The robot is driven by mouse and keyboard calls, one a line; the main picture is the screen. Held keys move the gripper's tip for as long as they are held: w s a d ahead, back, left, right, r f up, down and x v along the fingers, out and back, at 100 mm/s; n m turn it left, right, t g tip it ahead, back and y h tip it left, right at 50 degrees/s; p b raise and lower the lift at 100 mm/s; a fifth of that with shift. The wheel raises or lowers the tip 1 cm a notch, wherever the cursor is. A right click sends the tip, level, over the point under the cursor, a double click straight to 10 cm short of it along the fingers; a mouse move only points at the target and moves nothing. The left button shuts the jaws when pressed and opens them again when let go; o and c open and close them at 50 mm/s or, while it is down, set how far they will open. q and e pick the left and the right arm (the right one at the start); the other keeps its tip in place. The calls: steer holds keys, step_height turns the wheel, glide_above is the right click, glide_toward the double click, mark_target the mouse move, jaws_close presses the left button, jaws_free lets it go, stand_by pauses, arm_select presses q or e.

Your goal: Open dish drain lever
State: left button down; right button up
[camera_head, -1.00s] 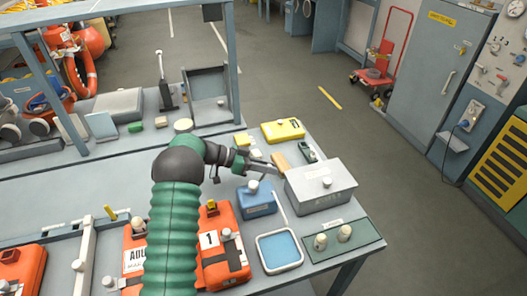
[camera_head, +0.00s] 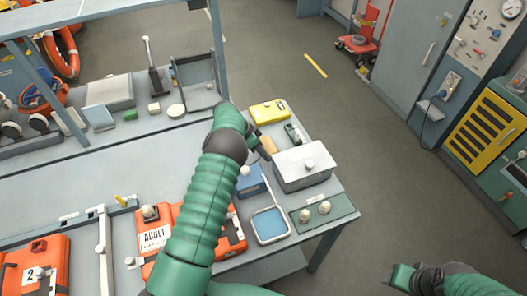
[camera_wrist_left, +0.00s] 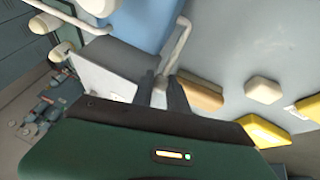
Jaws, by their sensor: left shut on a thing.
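The dish (camera_head: 269,225) is a shallow blue tray with a white rim near the table's right front. A thin white rod (camera_head: 268,190), apparently the drain lever, runs up from its far side. In the left wrist view the white lever (camera_wrist_left: 180,42) reaches down between my left gripper's dark fingers (camera_wrist_left: 162,90), which are shut on it. In the head view my forearm hides most of the left gripper. Part of my right arm and gripper (camera_head: 400,277) shows at the lower right, away from the table; its fingers cannot be made out.
A yellow case (camera_head: 269,111) lies behind. A plate with two knobs (camera_head: 330,214) and orange packs (camera_head: 165,240) are nearby.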

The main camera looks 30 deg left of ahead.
arm_select(q)
steer(key=shift+a, duration=0.1)
steer(key=c, duration=1.4)
jaws_free()
steer(key=shift+f, duration=0.1)
steer(key=shift+c, duration=0.2)
steer(key=shift+o, duration=0.7)
steer(key=b+v, duration=0.2)
steer(key=v, duration=1.4)
steer(key=shift+a+r, duration=0.25)
steer(key=shift+r, duration=0.05)
steer(key=shift+s, duration=0.1)
